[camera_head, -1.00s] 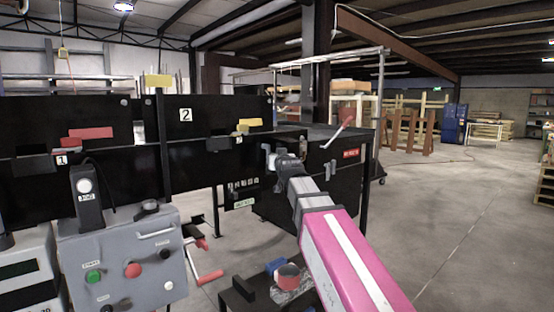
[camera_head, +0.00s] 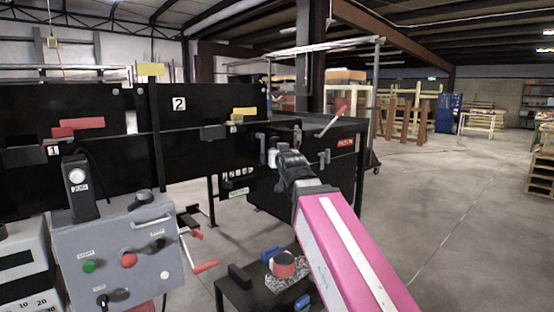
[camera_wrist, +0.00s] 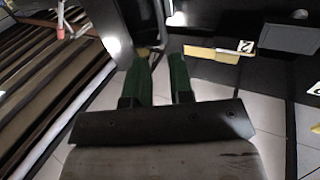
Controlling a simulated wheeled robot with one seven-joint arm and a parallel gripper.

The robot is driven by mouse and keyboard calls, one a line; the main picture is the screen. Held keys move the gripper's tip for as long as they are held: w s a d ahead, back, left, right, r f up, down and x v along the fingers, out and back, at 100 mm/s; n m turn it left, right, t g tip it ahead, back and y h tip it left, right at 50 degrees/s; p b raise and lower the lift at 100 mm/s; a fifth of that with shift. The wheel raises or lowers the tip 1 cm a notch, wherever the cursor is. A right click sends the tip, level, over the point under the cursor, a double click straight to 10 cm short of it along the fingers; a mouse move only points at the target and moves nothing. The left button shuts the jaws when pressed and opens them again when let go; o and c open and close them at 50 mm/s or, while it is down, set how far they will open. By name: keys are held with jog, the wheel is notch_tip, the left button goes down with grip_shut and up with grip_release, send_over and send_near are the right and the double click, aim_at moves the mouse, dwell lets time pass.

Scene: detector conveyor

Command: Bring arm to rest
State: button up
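My arm, with a pink and white link, reaches up from the lower right toward the black machine (camera_head: 330,150) in the head view. My gripper (camera_head: 274,158) is at the arm's far end, in front of the machine; its fingers are hard to make out there. In the wrist view, the two green fingers of my gripper (camera_wrist: 163,58) stand apart with a gap between them. I see nothing held in the gap. I cannot tell whether the fingers touch the machine.
A grey control box (camera_head: 115,255) with green and red buttons stands at the lower left. A small dark table (camera_head: 245,296) holds a red-and-white item (camera_head: 283,264) below my arm. Rollers (camera_wrist: 45,80) fill the wrist view's left side. Open floor (camera_head: 460,215) lies right.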

jog(key=d+f+m+g+h, duration=0.15)
jog(key=d+f+g, duration=0.25)
jog(key=f, duration=1)
jog(key=d+f+g+h, duration=0.2)
jog(key=d+f+g, duration=0.2)
jog(key=f, duration=0.9)
jog(key=s+d+f+g, duration=0.3)
jog(key=s+f, duration=0.2)
jog(key=f, duration=0.3)
jog(key=s+d+f+g, duration=0.3)
jog(key=s+f, duration=0.2)
jog(key=f, duration=0.3)
jog(key=s+d+f+m+g, duration=0.1)
jog(key=s+d+f+g, duration=0.2)
jog(key=f, duration=0.6)
jog(key=shift+s+g, duration=0.3)
jog(key=shift+s, duration=0.75)
